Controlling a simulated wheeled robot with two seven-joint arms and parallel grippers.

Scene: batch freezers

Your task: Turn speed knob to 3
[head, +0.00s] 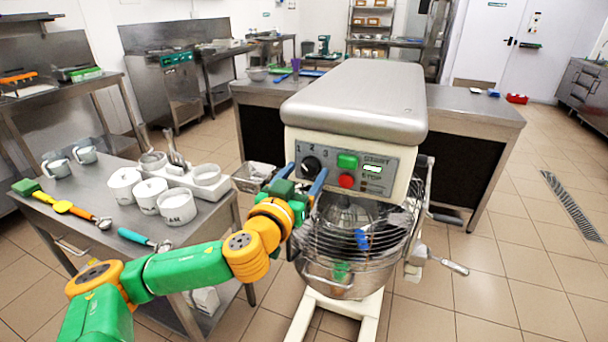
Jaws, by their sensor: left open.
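The speed knob (311,165) is a round black dial on the grey control panel (375,184) of the mixer. The numbers 1, 2 and 3 stand above it; its exact pointer setting is too small to read. My left gripper (304,178) is open in front of the panel, its blue fingers pointing up at the knob, one to the left and one at its lower right. I cannot tell whether they touch the knob. A green button (347,161) and a red button (346,181) sit to the right of the knob. My right gripper does not show.
The mixer's wire guard (345,225) and steel bowl (345,285) are just below the panel. A steel table (75,235) with white containers (177,207) and utensils stands at left. A counter (470,112) stands behind the mixer.

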